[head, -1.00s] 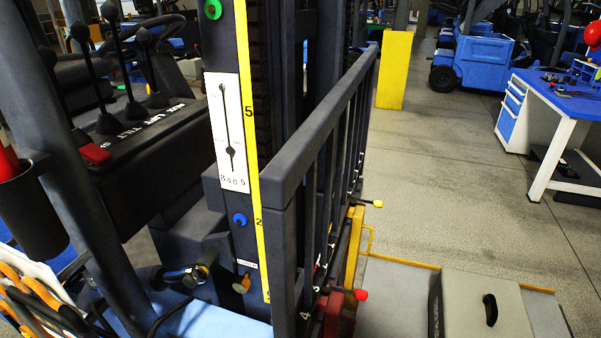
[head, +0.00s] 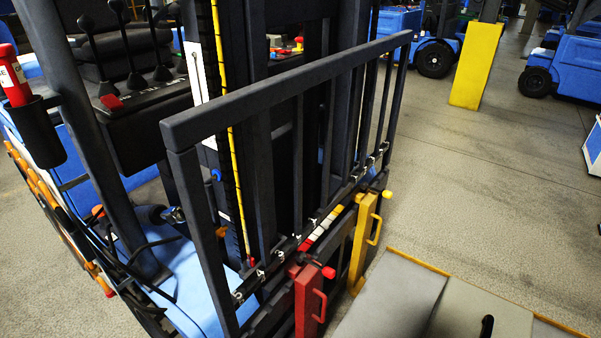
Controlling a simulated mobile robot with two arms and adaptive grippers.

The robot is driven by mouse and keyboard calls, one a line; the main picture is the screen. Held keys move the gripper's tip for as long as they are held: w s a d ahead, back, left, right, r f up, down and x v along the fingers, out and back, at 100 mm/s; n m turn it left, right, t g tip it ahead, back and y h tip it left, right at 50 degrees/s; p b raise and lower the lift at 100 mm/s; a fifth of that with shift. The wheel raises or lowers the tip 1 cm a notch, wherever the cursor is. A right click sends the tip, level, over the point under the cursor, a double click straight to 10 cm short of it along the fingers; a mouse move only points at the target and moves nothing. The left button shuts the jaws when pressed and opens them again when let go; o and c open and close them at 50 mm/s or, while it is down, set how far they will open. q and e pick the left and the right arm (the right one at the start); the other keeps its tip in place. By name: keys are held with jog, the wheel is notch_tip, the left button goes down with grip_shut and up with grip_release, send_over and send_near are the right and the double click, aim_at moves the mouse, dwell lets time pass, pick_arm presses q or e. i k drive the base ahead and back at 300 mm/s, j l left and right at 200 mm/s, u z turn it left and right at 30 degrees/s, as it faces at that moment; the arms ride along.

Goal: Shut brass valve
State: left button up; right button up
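I cannot make out the brass valve in the head view now; the black rail frame (head: 290,88) stands in front of the part of the mast where a brass knob showed earlier. The blue knob (head: 216,174) on the mast shows just behind the left post of this frame. The yellow scale strip (head: 228,120) runs down the mast beside a white plate (head: 194,72), now seen nearly edge-on. Neither of my grippers is in view.
A red fork (head: 306,302) and a yellow fork (head: 362,240) with handles hang on the carriage. A grey platform (head: 392,298) lies at the lower right. Levers (head: 133,80) stand at the upper left. Open floor lies right of the truck, around a yellow post (head: 477,66).

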aim_at(219, 230)
jog(key=l+u, duration=0.2)
jog(key=u, duration=0.3)
jog(key=k+l+u, duration=0.1)
jog(key=u, duration=0.4)
jog(key=l, duration=0.1)
